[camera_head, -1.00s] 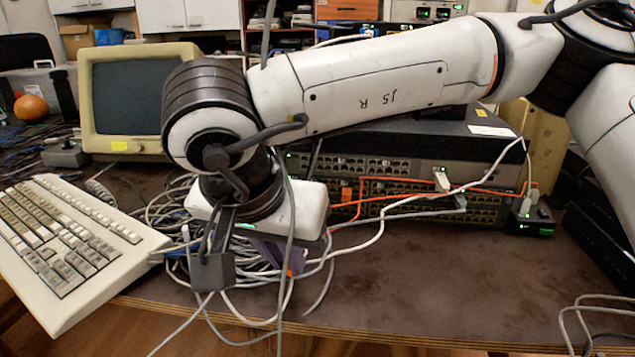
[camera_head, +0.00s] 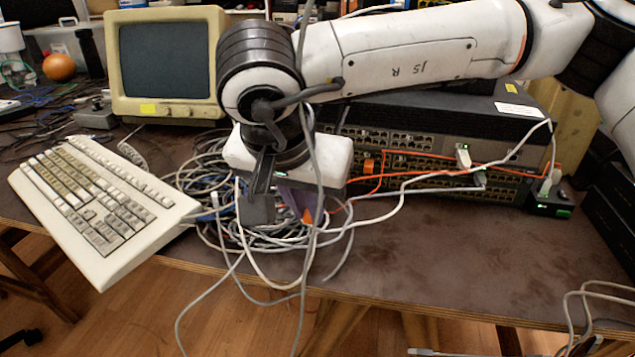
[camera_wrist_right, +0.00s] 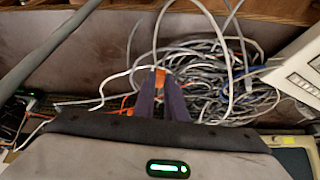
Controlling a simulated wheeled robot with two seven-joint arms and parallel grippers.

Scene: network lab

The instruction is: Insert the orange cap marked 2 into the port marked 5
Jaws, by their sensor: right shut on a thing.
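My right gripper (camera_head: 300,208) is shut on the orange cap (camera_head: 307,215), held above the cable tangle and to the left of the ports. In the right wrist view the cap (camera_wrist_right: 160,77) sits between the tips of the two dark purple fingers. Its number cannot be read. The network switches (camera_head: 420,146) with rows of ports stand behind and to the right; their port numbers are too small to read. Another orange piece (camera_head: 369,166) sits at the left part of the port rows. My left gripper is not in view.
A tangle of grey and white cables (camera_head: 205,180) lies under the gripper. Orange and white cables run across the switch front to a small black box (camera_head: 549,203). A keyboard (camera_head: 100,210) and an old monitor (camera_head: 165,70) stand left.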

